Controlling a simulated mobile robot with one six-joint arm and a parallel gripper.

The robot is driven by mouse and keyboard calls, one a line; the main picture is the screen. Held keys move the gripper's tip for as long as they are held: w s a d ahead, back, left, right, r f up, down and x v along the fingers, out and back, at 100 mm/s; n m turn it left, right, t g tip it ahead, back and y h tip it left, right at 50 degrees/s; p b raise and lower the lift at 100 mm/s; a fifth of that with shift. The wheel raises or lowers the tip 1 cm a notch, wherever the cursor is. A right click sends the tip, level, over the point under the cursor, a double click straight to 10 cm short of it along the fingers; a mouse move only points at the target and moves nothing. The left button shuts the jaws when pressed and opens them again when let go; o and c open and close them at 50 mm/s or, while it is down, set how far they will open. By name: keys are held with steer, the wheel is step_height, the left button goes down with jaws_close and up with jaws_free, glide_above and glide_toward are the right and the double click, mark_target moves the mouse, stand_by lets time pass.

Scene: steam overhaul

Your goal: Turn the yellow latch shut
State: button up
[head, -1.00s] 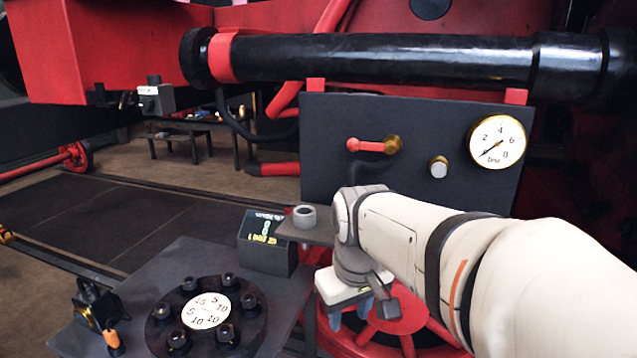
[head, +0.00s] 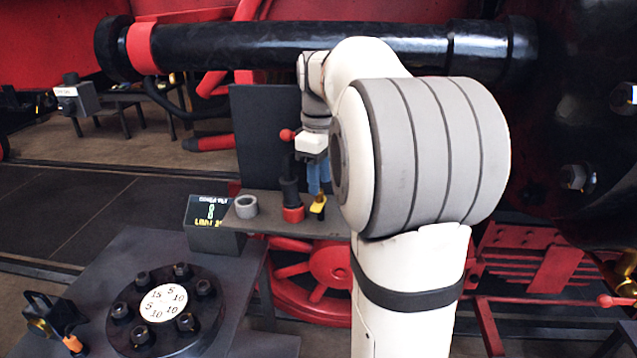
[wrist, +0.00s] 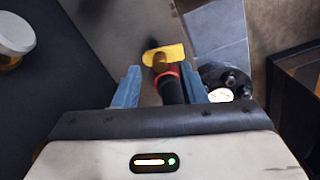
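The yellow latch (head: 318,204) sits at the right part of a small grey shelf (head: 265,223), just right of a black post (head: 290,180) with a red collar. In the wrist view the yellow latch (wrist: 165,54) shows beyond the fingertips, by the red collar (wrist: 168,74). My gripper (head: 319,178) points down over the shelf, close above the latch. In the wrist view its blue fingers (wrist: 162,85) stand apart, with the black post showing between them and a gap on the left. I cannot tell whether a finger touches the latch or post.
A grey ring (head: 246,206) and a small display box (head: 207,222) stand left of the post. A bolted black flange (head: 165,312) is at front left. A dark panel (head: 260,125) with a red-knobbed lever (head: 287,135) rises behind, under a black pipe (head: 300,45).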

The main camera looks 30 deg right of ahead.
mark_target(319, 198)
steer(key=shift+f, duration=1.2)
jaws_close()
